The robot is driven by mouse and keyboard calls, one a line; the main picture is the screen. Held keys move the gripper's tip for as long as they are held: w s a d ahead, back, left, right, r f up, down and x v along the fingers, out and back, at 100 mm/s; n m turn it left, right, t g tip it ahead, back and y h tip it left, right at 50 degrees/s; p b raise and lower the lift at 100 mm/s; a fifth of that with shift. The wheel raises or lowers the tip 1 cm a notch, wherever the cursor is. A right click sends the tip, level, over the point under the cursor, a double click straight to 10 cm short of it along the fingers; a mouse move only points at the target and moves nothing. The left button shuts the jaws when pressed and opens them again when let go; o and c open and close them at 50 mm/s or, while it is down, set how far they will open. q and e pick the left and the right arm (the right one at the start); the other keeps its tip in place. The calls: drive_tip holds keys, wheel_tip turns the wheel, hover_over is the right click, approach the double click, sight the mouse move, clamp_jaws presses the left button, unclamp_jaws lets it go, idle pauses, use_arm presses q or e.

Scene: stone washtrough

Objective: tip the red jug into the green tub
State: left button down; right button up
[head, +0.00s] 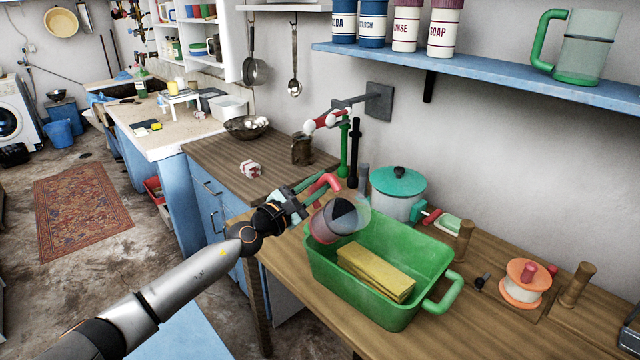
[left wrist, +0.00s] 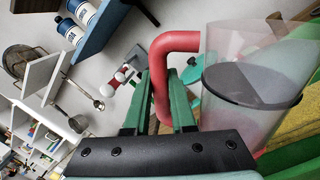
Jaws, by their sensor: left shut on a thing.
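The red jug (head: 322,226) has a clear body and a red handle, with something dark inside. It is held above the left rear part of the green tub (head: 385,315) and looks tilted, its clear end to the right. My left gripper (head: 318,188) is shut on the jug's handle. In the left wrist view, the green fingers (left wrist: 158,102) stand either side of the red handle, and the clear body of the jug (left wrist: 285,65) is to the right. The tub stands on the wooden counter and holds a yellow block (head: 375,270). My right gripper is out of view.
A white pot with a teal lid (head: 398,183) stands behind the tub. An orange spool-like thing (head: 525,283) and wooden posts are to its right. A blue shelf (head: 480,65) above carries tins and a green-handled jug (head: 582,50). A wall tap (head: 328,121) is behind.

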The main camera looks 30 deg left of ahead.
sight(336, 193)
use_arm(q)
drive_tip(key=shift+r, duration=0.2)
drive_tip(key=shift+s+d+r+m+h, duration=0.15)
drive_tip(key=shift+d+m, duration=0.25)
drive_tip(key=shift+m, duration=0.2)
drive_tip(key=shift+s+d+r+m+h, duration=0.15)
drive_tip(key=shift+d+m, duration=0.2)
drive_tip(key=shift+m, duration=0.25)
idle(0.4)
drive_tip(key=shift+s+d+m, duration=0.25)
drive_tip(key=shift+d+m, duration=0.3)
drive_tip(key=shift+m, duration=0.25)
drive_tip(key=shift+s+d+m+h, duration=0.1)
drive_tip(key=shift+d+m+h, duration=0.2)
drive_tip(key=shift+m, duration=0.1)
idle(0.5)
drive_tip(key=shift+s+d+f+m+h+b, duration=0.2)
drive_tip(key=shift+d+m, duration=0.25)
drive_tip(key=shift+m, duration=0.2)
drive_tip(key=shift+s+d+f+m+h+b, duration=0.1)
drive_tip(key=shift+s+d+m+h+b, duration=0.1)
drive_tip(key=shift+d+m, duration=0.35)
drive_tip(key=shift+a, duration=0.15)
idle(0.3)
